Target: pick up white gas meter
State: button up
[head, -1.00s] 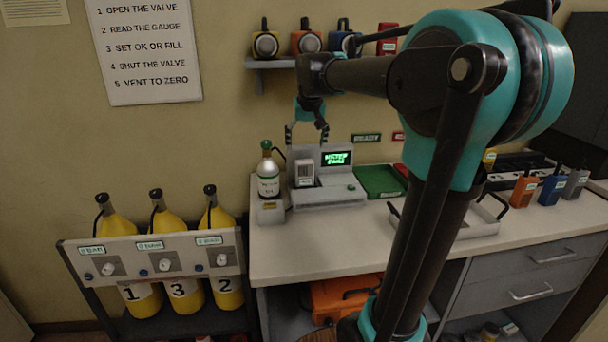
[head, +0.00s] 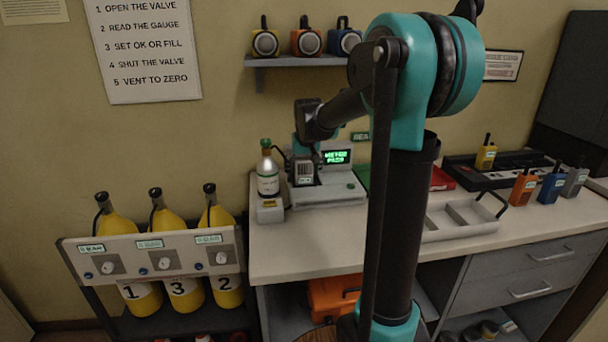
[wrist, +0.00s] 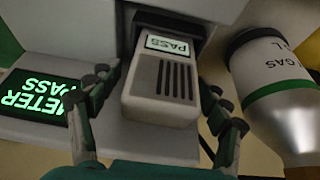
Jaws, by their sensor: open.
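The white gas meter (wrist: 160,92) stands in the grey test station, with dark vent slots and a small screen reading PASS. In the head view the meter (head: 304,172) is partly covered by my gripper. My gripper (wrist: 160,105) is open, with one finger on each side of the meter; I cannot tell whether either finger touches it. In the head view my gripper (head: 305,160) is at the meter, its fingertips hard to make out. The station's green display (head: 336,157) reads METER PASS and also shows in the wrist view (wrist: 35,105).
A white gas cylinder (head: 268,178) stands close left of the station, and also close beside my gripper in the wrist view (wrist: 275,90). A grey divided tray (head: 460,216) and several radios (head: 523,188) are to the right. Yellow cylinders (head: 172,242) stand in a rack at left.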

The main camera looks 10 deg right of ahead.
jog(key=shift+w+f, duration=0.1)
jog(key=shift+f, duration=0.05)
jog(key=c, duration=1.5)
jog(key=shift+c, duration=0.2)
